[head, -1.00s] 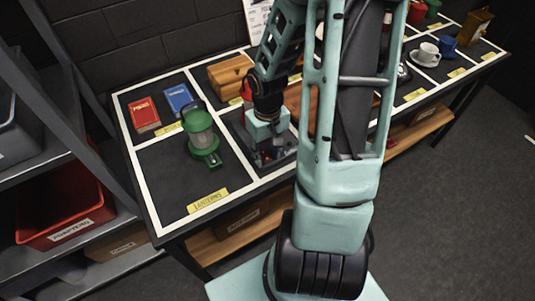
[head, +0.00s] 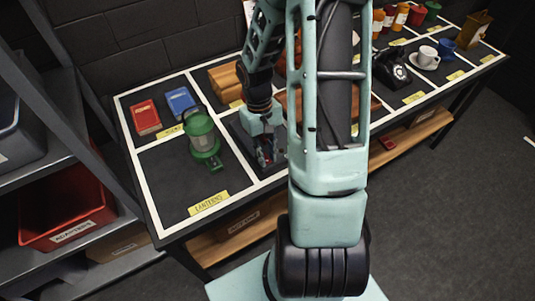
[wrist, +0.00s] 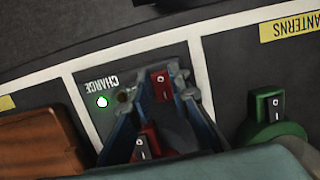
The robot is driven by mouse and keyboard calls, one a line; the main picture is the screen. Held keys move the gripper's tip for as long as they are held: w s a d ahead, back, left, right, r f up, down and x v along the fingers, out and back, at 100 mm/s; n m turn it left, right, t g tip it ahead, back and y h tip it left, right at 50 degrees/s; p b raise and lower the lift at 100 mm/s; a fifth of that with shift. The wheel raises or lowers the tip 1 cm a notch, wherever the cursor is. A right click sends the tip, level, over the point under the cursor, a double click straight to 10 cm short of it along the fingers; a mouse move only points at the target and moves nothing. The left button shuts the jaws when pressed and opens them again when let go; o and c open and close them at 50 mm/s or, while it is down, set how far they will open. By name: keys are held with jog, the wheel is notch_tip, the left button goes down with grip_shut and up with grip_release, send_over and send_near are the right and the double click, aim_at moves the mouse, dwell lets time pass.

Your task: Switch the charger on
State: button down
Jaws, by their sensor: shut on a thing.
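The charger (wrist: 92,76) is a dark flat panel marked CHARGE, upside down in the wrist view, with a lit green-white light (wrist: 102,102). In the head view it lies mostly under my gripper (head: 266,158).
A green lantern (head: 203,138) stands close left of my gripper in the head view; its base switch shows in the wrist view (wrist: 275,105). A brown wooden box (head: 226,80) is behind. The front of the LANTERNS section (head: 165,185) is bare.

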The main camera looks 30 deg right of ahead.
jog(key=shift+w+g, duration=0.2)
jog(key=shift+g, duration=0.4)
jog(key=c, duration=1.8)
grip_release()
jog(key=v, duration=1.2)
jog(key=shift+a, duration=0.1)
